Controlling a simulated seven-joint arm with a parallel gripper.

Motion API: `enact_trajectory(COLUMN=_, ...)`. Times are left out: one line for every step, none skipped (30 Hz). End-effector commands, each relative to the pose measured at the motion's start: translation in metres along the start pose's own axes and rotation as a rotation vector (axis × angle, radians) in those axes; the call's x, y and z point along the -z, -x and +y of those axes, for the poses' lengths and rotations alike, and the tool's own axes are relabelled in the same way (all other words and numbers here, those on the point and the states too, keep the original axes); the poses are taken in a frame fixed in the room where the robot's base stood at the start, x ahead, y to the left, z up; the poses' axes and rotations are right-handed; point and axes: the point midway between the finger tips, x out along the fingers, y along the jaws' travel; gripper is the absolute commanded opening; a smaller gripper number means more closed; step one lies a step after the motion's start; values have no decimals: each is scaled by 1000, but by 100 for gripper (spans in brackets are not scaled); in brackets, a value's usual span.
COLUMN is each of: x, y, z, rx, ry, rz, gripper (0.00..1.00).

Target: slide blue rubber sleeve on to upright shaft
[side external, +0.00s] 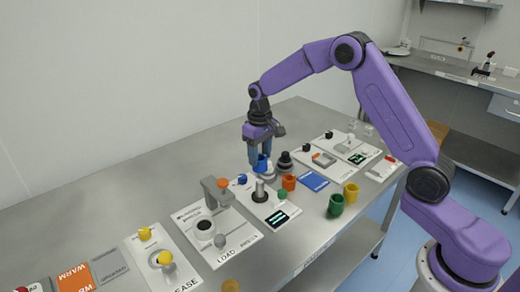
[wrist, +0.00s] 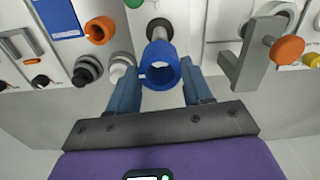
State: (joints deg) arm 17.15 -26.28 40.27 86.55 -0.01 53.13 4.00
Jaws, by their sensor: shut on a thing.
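The blue rubber sleeve (side external: 263,164) is a short open tube held between the blue fingers of my gripper (side external: 259,160). In the wrist view the sleeve (wrist: 160,73) shows its open bore, and my gripper (wrist: 161,88) is shut on it from both sides. The upright shaft (side external: 259,191) is a grey post on a dark base, on a white panel. In the side view the sleeve is above the shaft's top and looks apart from it. In the wrist view the shaft (wrist: 158,32) shows just beyond the sleeve's upper rim; exact alignment is hard to judge.
A grey bracket with an orange knob (side external: 223,184) stands left of the shaft. An orange sleeve (side external: 289,182), black knob (side external: 285,160) and blue pad (side external: 313,180) are to the right. Green (side external: 336,205) and yellow (side external: 351,192) sleeves stand nearer the front edge. The table's back is clear.

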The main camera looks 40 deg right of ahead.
Motion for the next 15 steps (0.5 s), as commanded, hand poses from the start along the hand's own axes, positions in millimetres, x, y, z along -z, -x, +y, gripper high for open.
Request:
enact_trajectory(x=-1, y=-5, z=0, rx=0, ry=0, rz=-3, gripper=24)
enact_trajectory(x=-1, y=-8, z=0, rx=0, ry=0, rz=-3, gripper=24)
enact_trajectory(x=-1, y=-11, z=0, rx=0, ry=0, rz=-3, gripper=24)
enact_trajectory(x=-1, y=-14, z=0, rx=0, ry=0, rz=-3, gripper=24)
enact_trajectory(x=-1, y=-16, z=0, rx=0, ry=0, rz=-3, gripper=24)
enact_trajectory(x=-1, y=-19, z=0, rx=0, ry=0, rz=-3, gripper=24)
enact_trajectory(x=0, y=-22, z=0, rx=0, ry=0, rz=-2, gripper=24)
enact_trajectory(x=-1, y=-24, z=0, rx=0, ry=-1, rz=-3, gripper=24)
enact_trajectory(x=-1, y=-26, z=0, rx=0, ry=-1, rz=-3, gripper=24)
enact_trajectory(x=-1, y=-28, z=0, rx=0, ry=-1, rz=-3, gripper=24)
enact_trajectory(x=-1, y=-30, z=0, rx=0, ry=-1, rz=-2, gripper=24)
enact_trajectory(x=0, y=-31, z=0, rx=0, ry=-1, rz=-1, gripper=24)
enact_trajectory(x=0, y=-32, z=0, rx=0, ry=-1, rz=-1, gripper=24)
enact_trajectory(x=0, y=-34, z=0, rx=0, ry=-1, rz=-1, gripper=24)
enact_trajectory(x=0, y=-35, z=0, rx=0, ry=0, rz=-1, gripper=24)
